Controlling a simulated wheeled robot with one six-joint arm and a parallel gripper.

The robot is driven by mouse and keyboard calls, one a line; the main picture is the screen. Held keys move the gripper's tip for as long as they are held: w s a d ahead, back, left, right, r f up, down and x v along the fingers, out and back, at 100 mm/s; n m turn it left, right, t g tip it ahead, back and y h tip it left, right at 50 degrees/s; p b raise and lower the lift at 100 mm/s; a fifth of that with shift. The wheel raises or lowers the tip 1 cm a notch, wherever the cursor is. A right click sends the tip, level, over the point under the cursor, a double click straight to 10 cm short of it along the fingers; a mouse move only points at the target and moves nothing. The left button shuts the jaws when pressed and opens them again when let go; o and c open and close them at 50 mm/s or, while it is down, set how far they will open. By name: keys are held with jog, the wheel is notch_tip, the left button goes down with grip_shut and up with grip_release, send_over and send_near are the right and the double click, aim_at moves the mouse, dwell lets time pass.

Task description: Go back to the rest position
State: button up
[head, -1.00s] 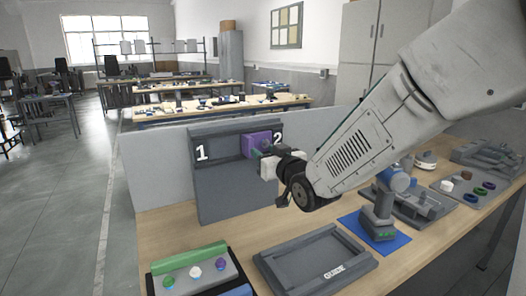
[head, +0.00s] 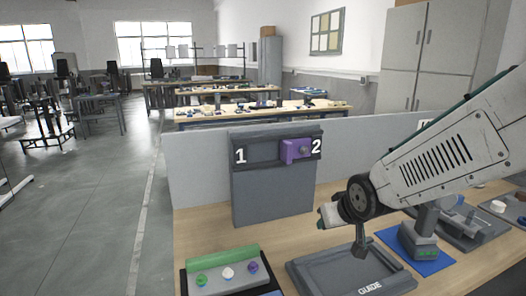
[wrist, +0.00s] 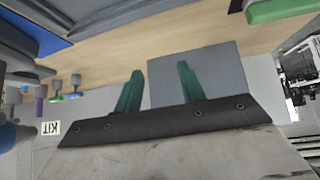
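My arm reaches in from the right in the head view, with my gripper (head: 328,214) in front of and below the grey panel's right side, apart from it. In the wrist view my gripper (wrist: 160,72) shows two green fingers spread apart with nothing between them. The grey panel (head: 272,192) stands upright on the bench, marked 1 at left and 2 at right. A purple block (head: 294,151) with a round knob sits in its slot beside the 2. My gripper is not touching the block.
Below my gripper lies a grey tray marked GUIDE (head: 330,277). A block with a green bar (head: 222,262) and small coloured knobs is at front left. A drill-like tool stands on a blue mat (head: 438,262) at right. Open floor (head: 90,225) lies left of the bench.

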jog(key=s+d+r+m+g, duration=0.1)
jog(key=s+d+r+g, duration=0.2)
jog(key=s, duration=1.1)
jog(key=s+d+r+m+g+h, duration=0.1)
jog(key=s+d+r+g, duration=0.2)
jog(key=s, duration=1.1)
jog(key=d+r, duration=0.1)
jog(key=d, duration=0.2)
jog(key=shift+r+m, duration=0.15)
jog(key=shift+m, duration=0.15)
